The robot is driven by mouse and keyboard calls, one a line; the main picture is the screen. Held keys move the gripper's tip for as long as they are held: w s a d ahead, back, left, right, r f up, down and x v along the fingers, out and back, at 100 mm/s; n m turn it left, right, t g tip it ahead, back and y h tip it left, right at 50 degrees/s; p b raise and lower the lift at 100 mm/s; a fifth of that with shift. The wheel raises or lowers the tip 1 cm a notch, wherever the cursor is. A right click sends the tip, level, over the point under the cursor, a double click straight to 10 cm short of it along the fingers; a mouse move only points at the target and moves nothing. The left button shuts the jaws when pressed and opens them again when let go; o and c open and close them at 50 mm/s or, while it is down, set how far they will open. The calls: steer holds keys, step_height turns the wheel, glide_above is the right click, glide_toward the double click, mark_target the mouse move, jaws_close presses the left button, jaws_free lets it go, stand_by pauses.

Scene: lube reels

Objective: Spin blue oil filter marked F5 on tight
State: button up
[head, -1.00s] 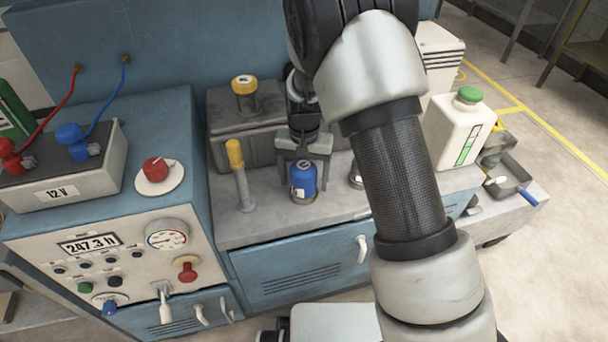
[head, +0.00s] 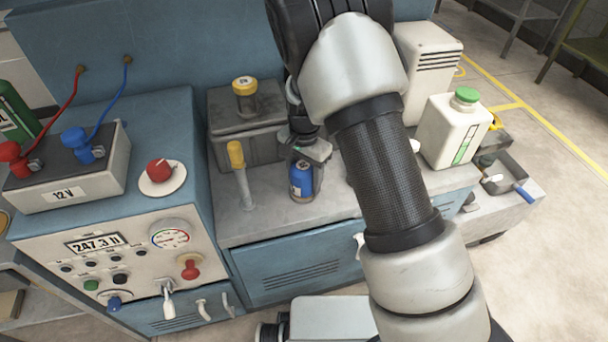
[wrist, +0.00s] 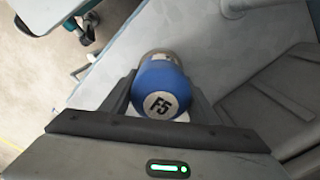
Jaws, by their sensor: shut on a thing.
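The blue oil filter (head: 301,181) stands upright on the bench's grey top, and its F5 mark shows in the wrist view (wrist: 161,90). A metal ring or base shows just under it; whether the filter touches or is threaded onto it I cannot tell. My gripper (head: 305,172) comes down from above with its fingers on opposite sides of the filter. In the wrist view the two fingers are shut on the filter's sides.
A yellow-capped dipstick tube (head: 237,160) stands close to the left of the filter. A grey engine block with a yellow filler cap (head: 244,85) is behind. A white green-capped jug (head: 453,128) and a dark tray (head: 505,172) lie to the right.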

steer(key=shift+r+m+p, duration=0.25)
steer(key=shift+m+p, duration=0.65)
steer(key=shift+m, duration=0.3)
steer(key=m, duration=0.1)
steer(key=m+p, duration=0.1)
steer(key=shift+s+d+f+m, duration=0.1)
steer(key=shift+f+m, duration=0.15)
steer(key=shift+m, duration=0.15)
steer(key=o, duration=1.4)
steer(key=shift+c, duration=0.2)
